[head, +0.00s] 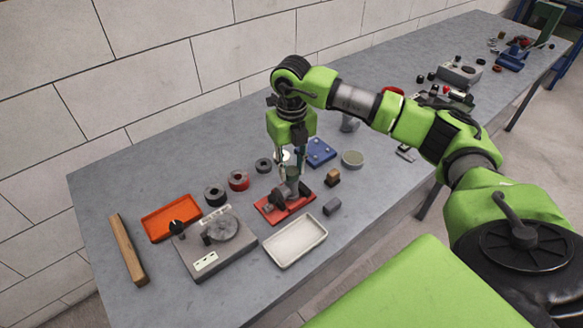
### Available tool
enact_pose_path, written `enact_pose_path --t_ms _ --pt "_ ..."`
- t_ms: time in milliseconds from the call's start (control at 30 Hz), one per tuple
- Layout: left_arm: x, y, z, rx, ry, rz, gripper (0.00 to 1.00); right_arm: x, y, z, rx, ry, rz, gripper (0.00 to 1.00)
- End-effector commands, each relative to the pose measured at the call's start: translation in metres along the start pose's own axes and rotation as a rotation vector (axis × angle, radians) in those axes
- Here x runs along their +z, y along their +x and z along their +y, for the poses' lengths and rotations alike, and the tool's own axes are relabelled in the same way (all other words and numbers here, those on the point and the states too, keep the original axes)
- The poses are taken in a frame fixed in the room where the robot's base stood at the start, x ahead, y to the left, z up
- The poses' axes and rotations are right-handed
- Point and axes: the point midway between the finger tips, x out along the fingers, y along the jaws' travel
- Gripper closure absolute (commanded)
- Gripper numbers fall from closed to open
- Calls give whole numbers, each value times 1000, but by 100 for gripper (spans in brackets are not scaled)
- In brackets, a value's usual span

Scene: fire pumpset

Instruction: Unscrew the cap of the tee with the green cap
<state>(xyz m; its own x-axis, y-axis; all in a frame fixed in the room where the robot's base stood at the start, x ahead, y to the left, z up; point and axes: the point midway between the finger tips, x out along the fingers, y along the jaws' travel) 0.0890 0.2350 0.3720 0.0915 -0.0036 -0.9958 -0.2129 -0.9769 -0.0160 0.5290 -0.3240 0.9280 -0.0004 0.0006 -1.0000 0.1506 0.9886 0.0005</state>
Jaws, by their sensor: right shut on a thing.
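A dark grey tee (285,196) stands on a red base (272,211) near the middle of the bench. A dull green cap (292,172) sits at the top of the tee, partly hidden by my fingers. My right gripper (290,167) points straight down over the tee and is shut on the green cap. The cap looks in line with the tee, but I cannot tell how far it is screwed on. My left gripper is not in view.
A white tray (295,259) lies in front of the red base, with a small grey cylinder (332,206) to its right. A grey fixture (196,261), an orange tray (157,225) and a wooden bar (127,249) are left. A blue plate (320,153) lies behind right.

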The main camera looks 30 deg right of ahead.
Motion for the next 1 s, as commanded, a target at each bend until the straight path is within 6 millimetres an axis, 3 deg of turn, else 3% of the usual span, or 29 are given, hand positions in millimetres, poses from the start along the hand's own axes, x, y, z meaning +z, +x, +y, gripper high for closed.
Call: enact_pose_path --t_ms 200,567,833,1000 --pt "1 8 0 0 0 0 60 1 1 0 -1 -210 -2 99" --pt "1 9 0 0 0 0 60 0 0 0 -1 -246 -1 99" --pt "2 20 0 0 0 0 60 0 1 0 -1 -537 -1 99" --pt "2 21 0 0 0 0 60 0 0 0 -1 -631 -1 99"
